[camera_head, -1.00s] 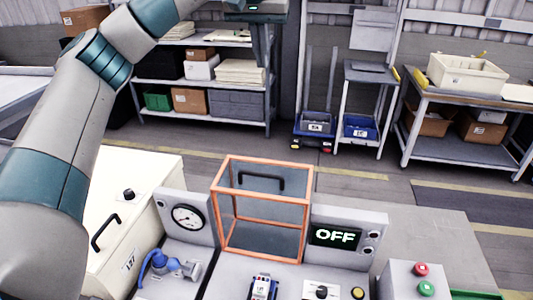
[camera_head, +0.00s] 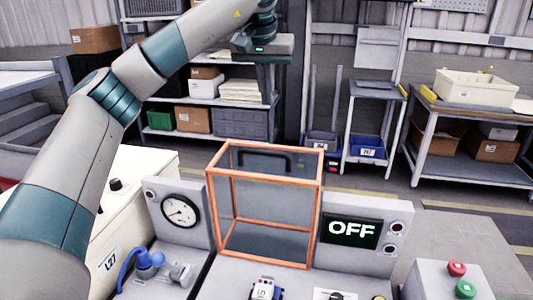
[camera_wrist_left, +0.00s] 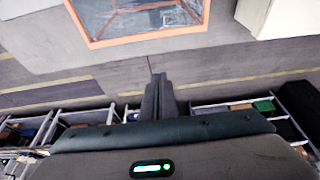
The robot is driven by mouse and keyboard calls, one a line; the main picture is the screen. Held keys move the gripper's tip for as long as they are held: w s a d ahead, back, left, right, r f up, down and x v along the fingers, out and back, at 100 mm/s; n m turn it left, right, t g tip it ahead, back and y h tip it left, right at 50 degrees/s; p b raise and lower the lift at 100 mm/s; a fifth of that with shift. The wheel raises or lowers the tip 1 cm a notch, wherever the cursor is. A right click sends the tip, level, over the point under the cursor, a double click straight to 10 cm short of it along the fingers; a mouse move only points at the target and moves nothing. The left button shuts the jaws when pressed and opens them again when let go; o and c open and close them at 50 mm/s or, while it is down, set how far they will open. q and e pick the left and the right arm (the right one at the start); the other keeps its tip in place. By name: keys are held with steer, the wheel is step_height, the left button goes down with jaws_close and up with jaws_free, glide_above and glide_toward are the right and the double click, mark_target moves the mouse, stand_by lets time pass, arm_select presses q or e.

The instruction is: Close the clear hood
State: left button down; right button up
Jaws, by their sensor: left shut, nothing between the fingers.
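The clear hood (camera_head: 264,205) is a see-through box with an orange frame. It stands raised at the back of the grey console, with a black handle (camera_head: 264,160) near its top. The blue-and-white device (camera_head: 265,290) in front of it is uncovered. In the left wrist view part of the hood's orange frame (camera_wrist_left: 140,38) shows at the top. My left gripper (camera_wrist_left: 158,80) is shut and empty, apart from the hood. In the head view its body is beyond and above the hood, its fingertips hard to make out. My right gripper is not in view.
A gauge (camera_head: 180,211) stands left of the hood and a display reading OFF (camera_head: 352,230) right of it. A cream cabinet (camera_head: 130,200) is at left. Red and green buttons (camera_head: 457,269) are at front right. Shelves (camera_head: 215,75) and bare floor lie beyond.

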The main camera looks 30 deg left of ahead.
arm_select(q)
steer(key=shift+f, duration=0.5)
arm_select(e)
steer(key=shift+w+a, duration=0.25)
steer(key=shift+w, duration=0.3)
